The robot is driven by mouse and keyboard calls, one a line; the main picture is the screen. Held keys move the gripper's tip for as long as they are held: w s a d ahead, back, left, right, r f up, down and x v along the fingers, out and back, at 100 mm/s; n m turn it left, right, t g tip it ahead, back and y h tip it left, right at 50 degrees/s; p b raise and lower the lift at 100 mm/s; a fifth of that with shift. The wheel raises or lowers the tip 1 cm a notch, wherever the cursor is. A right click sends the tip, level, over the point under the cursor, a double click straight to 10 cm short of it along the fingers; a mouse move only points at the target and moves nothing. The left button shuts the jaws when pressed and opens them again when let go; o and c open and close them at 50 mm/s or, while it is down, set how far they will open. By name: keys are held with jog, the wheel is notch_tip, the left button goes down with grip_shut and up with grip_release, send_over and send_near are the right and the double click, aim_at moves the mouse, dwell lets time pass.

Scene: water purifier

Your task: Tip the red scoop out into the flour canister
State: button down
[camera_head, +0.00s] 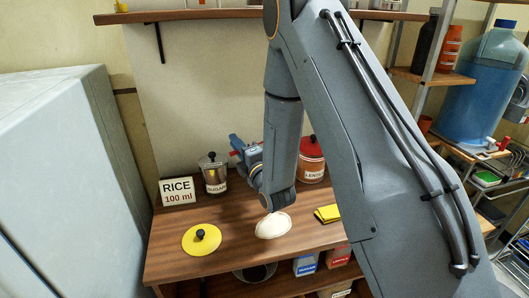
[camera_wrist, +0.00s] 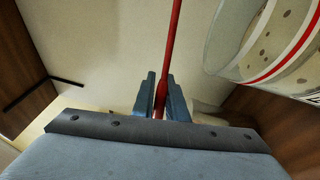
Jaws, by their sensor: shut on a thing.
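My gripper (camera_head: 243,148) is above the back of the wooden counter, left of my forearm. In the wrist view its fingers (camera_wrist: 161,92) are shut on the thin red handle (camera_wrist: 174,40) of the scoop. The handle runs up out of the wrist picture; a bit of red (camera_head: 236,153) shows at the gripper in the head view. The scoop's bowl and any contents cannot be made out. No flour label is readable. A pale oval thing (camera_head: 273,226) is on the counter below my wrist; I cannot tell if it is the flour canister's open top.
A yellow lid (camera_head: 201,239) lies front left. A RICE 100 ml sign (camera_head: 177,191), a sugar canister (camera_head: 215,175) and a red-lidded lentils canister (camera_head: 312,160) stand along the back. A yellow cloth (camera_head: 327,214) lies right. A red-banded round container (camera_wrist: 275,45) is close in the wrist view.

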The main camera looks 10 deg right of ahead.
jog(key=shift+a+f+n+y+b, duration=0.1)
jog(key=shift+f+n+y+b, duration=0.2)
jog(key=shift+f+n+b, duration=1.75)
dwell(1.0)
jog(key=shift+n+b, duration=0.3)
jog(key=shift+n, duration=0.75)
dwell(0.3)
